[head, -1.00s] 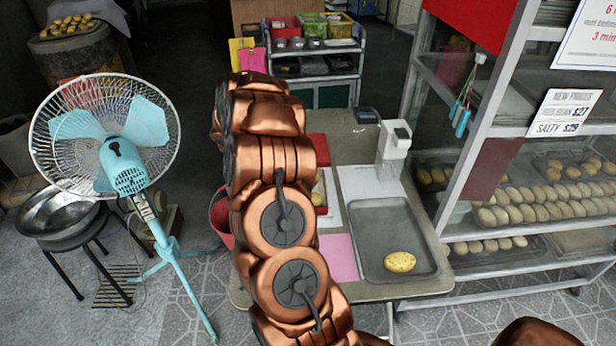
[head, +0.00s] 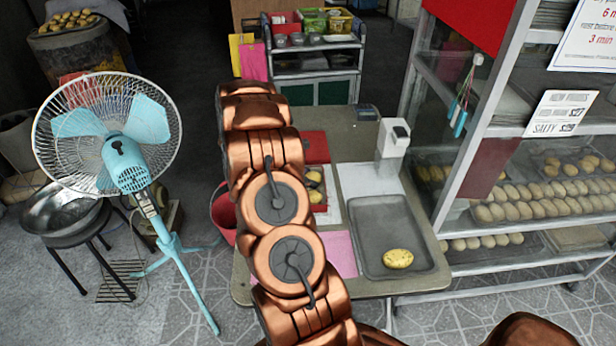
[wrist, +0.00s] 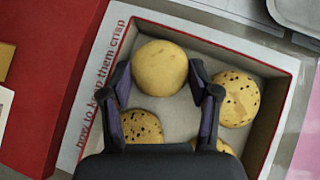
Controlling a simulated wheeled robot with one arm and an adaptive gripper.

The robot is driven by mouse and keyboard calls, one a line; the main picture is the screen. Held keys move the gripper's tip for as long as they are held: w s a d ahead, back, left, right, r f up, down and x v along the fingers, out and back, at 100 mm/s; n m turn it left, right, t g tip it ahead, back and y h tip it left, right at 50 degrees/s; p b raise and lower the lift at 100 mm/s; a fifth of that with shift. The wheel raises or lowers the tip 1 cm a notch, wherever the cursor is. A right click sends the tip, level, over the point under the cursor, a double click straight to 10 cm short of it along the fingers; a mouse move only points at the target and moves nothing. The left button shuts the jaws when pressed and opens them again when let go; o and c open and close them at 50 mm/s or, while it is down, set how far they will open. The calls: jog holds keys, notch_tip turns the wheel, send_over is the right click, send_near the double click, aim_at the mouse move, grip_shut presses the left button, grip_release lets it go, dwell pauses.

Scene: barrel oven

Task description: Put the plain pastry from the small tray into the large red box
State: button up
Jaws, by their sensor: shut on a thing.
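My gripper (wrist: 159,84) is shut on the plain pastry (wrist: 160,62), one finger on each side, in the wrist view. The pastry is smooth and pale golden, over the upper left of the open red box (wrist: 97,88), which has a pale inside. I cannot tell whether the pastry touches the box floor. Speckled pastries lie in the box, one at the right (wrist: 234,98) and one at the lower left (wrist: 142,127); another is partly hidden behind my gripper. In the head view my gripper is hidden behind my arm. A grey tray (head: 372,215) there holds one speckled pastry (head: 398,258).
A white dispenser-like device (head: 393,138) stands behind the grey tray. A pink sheet (head: 341,255) lies on the table left of the tray. A glass rack of pastries (head: 520,190) stands at the right, and a blue fan (head: 127,150) at the left.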

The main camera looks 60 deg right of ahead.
jog(key=shift+f+b, duration=0.2)
jog(key=shift+b, duration=0.1)
jog(key=o, duration=1)
jog(key=shift+r, duration=0.1)
jog(key=shift+r+p, duration=0.2)
jog(key=shift+p, duration=0.2)
jog(key=shift+w+a, duration=0.2)
jog(key=b+v, duration=0.3)
jog(key=v, duration=0.8)
jog(key=shift+a+r, duration=0.1)
jog(key=shift+r, duration=0.15)
